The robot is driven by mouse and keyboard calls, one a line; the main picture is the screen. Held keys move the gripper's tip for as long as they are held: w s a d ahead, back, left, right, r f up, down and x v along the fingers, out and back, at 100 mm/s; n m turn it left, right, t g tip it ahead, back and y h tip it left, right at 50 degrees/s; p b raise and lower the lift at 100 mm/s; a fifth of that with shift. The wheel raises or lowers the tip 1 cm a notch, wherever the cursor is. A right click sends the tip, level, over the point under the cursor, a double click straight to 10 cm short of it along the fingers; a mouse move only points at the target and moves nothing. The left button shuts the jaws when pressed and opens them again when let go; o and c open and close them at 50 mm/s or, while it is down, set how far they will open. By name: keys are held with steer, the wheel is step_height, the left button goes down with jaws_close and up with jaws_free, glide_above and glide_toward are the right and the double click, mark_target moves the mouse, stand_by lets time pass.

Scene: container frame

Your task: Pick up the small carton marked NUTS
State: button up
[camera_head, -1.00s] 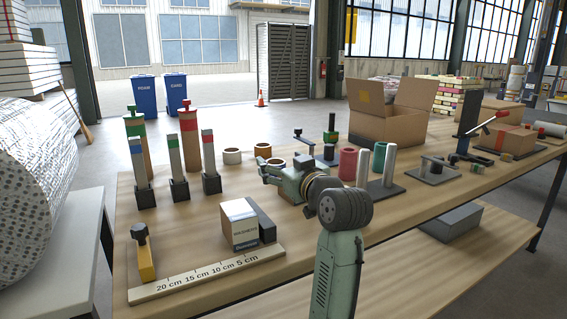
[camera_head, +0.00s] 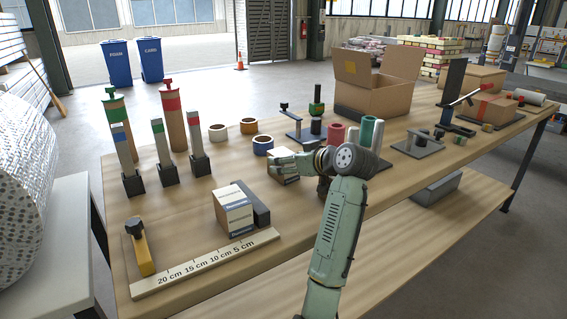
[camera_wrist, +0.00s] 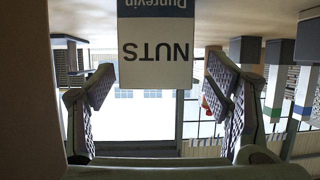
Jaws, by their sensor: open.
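The small carton marked NUTS fills the top middle of the wrist view (camera_wrist: 155,62); its white face shows dark lettering upside down. In the head view the carton (camera_head: 291,179) stands on the workbench, partly hidden behind my gripper (camera_head: 280,160). My gripper in the wrist view (camera_wrist: 160,80) is open, one finger on each side of the carton's face, with a gap on both sides. I cannot tell whether the fingertips reach past the carton's front face. Nothing is held.
Another white-and-brown carton (camera_head: 235,212) stands left of my gripper, beside a dark block (camera_head: 255,204). A ruler strip (camera_head: 207,262) lies at the bench's front. Rings (camera_head: 263,145) and an open cardboard box (camera_head: 375,92) are behind. Upright posts (camera_head: 198,158) stand at left.

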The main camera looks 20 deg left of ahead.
steer(key=shift+p+x, duration=0.4)
steer(key=shift+x, duration=1.45)
steer(key=shift+w+d, duration=0.1)
steer(key=shift+w, duration=0.05)
steer(key=shift+c, duration=0.6)
steer(key=c, duration=1.3)
steer(key=shift+c, duration=0.5)
steer(key=shift+r, duration=0.1)
